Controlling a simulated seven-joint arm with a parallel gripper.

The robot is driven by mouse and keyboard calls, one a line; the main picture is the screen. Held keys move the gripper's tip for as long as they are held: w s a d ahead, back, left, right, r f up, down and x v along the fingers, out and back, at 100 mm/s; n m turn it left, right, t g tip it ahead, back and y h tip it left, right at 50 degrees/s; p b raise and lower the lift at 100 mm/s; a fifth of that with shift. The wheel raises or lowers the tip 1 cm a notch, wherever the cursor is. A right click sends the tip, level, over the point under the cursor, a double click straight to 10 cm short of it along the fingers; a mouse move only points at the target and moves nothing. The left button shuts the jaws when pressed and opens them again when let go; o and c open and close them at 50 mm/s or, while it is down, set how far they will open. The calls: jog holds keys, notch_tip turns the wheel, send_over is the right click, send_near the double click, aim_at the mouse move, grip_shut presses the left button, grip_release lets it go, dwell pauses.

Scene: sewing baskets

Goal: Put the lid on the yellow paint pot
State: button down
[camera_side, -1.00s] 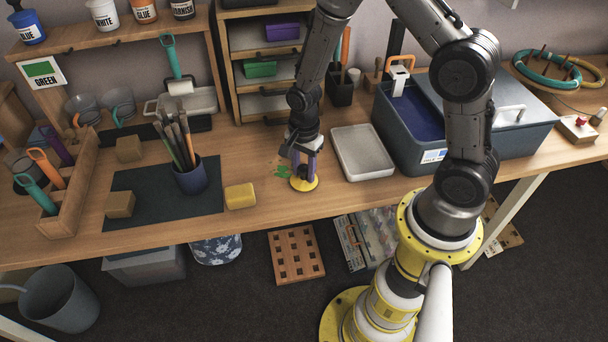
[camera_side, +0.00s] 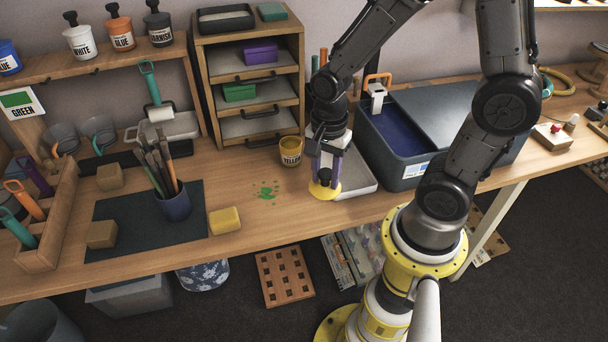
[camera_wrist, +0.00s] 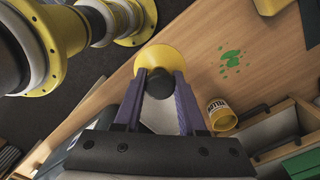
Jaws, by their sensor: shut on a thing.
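The yellow lid (camera_side: 324,192) is a round disc with a dark knob. My gripper (camera_side: 326,176) is shut on that knob and holds the lid above the table's front part, by the left side of the pale tray. In the wrist view the lid (camera_wrist: 160,58) shows beyond my purple fingers (camera_wrist: 160,88), the knob between them. The yellow paint pot (camera_side: 291,151) stands upright on the table behind and left of my gripper, its top open. The pot (camera_wrist: 221,115) is right of my fingers in the wrist view, apart from the lid.
A pale tray (camera_side: 358,188) is partly hidden behind my gripper. A blue-grey bin (camera_side: 400,165) stands to its right, and a drawer cabinet (camera_side: 205,85) stands behind the pot. Green paint spots (camera_side: 267,190) mark clear table on the left.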

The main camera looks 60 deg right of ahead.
aim_at(339, 193)
jog(key=s, duration=0.1)
jog(key=s+r, duration=0.1)
jog(key=s, duration=0.1)
jog(key=shift+s+a+r, duration=0.15)
jog(key=shift+s+r, duration=0.1)
jog(key=shift+r, duration=0.3)
jog(key=shift+n, duration=0.7)
jog(key=w+r, duration=0.1)
jog(key=w, duration=0.1)
jog(key=w+d+r, duration=0.1)
jog(key=w, duration=0.3)
jog(key=shift+w+d+r, duration=0.2)
jog(key=shift+w+r, duration=0.15)
jog(key=shift+r, duration=0.05)
jog(key=w+d+r, duration=0.1)
jog(key=w+d, duration=0.8)
jog(key=w, duration=0.4)
jog(key=d+f, duration=0.2)
jog(key=f, duration=0.2)
jog(key=w+d+f+m, duration=0.1)
jog(key=d+f, duration=0.1)
jog(key=f, duration=0.3)
jog(key=shift+w+d, duration=0.3)
jog(key=shift+d, duration=0.05)
jog(key=shift+f, duration=0.8)
jog(key=shift+c, duration=2)
grip_release()
